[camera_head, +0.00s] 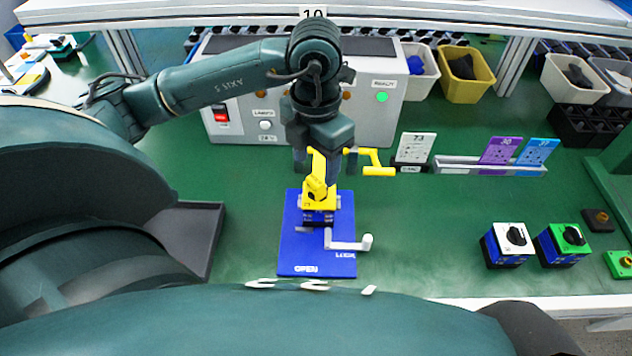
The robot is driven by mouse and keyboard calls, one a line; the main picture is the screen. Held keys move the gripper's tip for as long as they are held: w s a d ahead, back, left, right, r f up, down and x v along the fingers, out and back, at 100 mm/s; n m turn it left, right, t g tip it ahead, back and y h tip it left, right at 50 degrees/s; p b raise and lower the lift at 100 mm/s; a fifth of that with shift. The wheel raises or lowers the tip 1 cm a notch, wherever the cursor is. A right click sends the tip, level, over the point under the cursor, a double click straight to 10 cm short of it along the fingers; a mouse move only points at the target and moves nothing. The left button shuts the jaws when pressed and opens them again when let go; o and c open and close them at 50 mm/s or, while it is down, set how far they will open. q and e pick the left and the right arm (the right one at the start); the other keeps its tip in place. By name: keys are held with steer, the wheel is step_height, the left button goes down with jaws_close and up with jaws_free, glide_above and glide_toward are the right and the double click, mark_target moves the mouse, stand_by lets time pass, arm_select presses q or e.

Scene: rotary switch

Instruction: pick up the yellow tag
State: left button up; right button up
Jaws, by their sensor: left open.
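I see no flat yellow card that I can clearly name as the yellow tag. Purple (500,152) and blue (537,153) tags stand in a grey rack. My right gripper is out of view.
A grey control box (385,117) stands behind the gripper. A white tag marked 73 (414,148) stands left of the rack (460,166). White (508,245) and green (563,244) rotary switches sit at right. The green tabletop between plate and switches is clear.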

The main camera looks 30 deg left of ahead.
mark_target(316, 179)
arm_select(q)
steer(key=f, duration=0.4)
steer(key=f+p, duration=0.1)
steer(key=f, duration=0.1)
steer(key=shift+w+a+f, duration=0.2)
steer(key=shift+w, duration=0.15)
steer(key=c, duration=1)
